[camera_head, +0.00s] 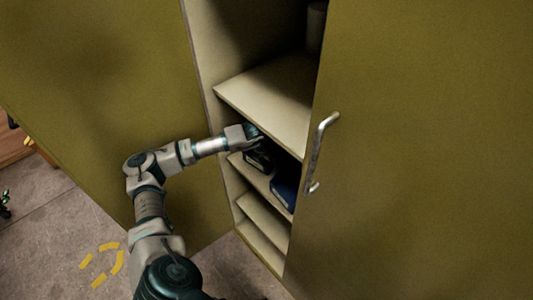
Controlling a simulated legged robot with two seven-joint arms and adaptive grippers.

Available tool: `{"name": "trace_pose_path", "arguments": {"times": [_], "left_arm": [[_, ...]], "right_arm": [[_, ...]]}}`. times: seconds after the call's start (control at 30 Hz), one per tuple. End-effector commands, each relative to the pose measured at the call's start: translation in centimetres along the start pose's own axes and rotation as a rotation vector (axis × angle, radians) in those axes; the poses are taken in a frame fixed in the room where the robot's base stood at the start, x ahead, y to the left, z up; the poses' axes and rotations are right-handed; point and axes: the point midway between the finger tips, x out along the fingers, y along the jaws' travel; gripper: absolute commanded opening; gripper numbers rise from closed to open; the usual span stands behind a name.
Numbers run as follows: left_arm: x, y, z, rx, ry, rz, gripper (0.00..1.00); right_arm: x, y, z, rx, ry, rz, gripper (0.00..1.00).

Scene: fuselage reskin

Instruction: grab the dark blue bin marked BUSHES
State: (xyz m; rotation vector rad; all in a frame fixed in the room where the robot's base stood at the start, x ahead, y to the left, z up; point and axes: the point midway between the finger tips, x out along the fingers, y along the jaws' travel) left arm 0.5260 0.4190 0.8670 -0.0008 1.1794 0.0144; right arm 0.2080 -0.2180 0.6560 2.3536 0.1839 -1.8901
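A dark blue bin (284,193) sits on a middle shelf inside the cabinet, partly hidden by the right door's edge. No marking can be read on it. My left arm comes up from the bottom and reaches into the cabinet opening. My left gripper (257,158) is at the shelf just left of the blue bin, in shadow. A dark shape by the gripper may be its fingers or another bin; I cannot tell. Whether the gripper is open or shut does not show. My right gripper is not in view.
The olive cabinet's left door (110,90) stands open. The right door (430,150), with a metal handle (318,155), covers the right side of the opening. A pale shelf (275,98) lies just above my gripper. Lower shelves (262,220) look empty. Grey floor (60,220) shows at left.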

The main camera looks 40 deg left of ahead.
Motion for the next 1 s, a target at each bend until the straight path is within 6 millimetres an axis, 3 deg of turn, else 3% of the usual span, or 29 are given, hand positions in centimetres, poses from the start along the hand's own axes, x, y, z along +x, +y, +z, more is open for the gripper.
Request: {"name": "trace_pose_path", "arguments": {"times": [0.23,0.33,0.57,0.7,0.73,1.0], "left_arm": [[1.8,0.2,3.8,-0.002,0.0,-0.004,0.33],[2.8,0.2,3.6,-0.001,0.004,-0.001,0.33],[2.6,-0.1,3.6,0.001,0.001,0.001,0.33],[2.6,-0.2,3.7,0.001,0.001,0.002,0.03],[2.7,-0.2,3.7,0.001,0.001,0.001,0.0],[2.8,0.2,3.6,-0.001,0.0,-0.001,0.0]], "right_arm": [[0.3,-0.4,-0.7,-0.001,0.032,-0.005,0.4],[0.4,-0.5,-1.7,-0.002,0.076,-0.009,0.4],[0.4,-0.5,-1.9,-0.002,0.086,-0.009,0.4],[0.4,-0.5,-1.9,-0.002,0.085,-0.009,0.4],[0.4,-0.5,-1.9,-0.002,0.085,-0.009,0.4],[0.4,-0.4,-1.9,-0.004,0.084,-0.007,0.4]]}}
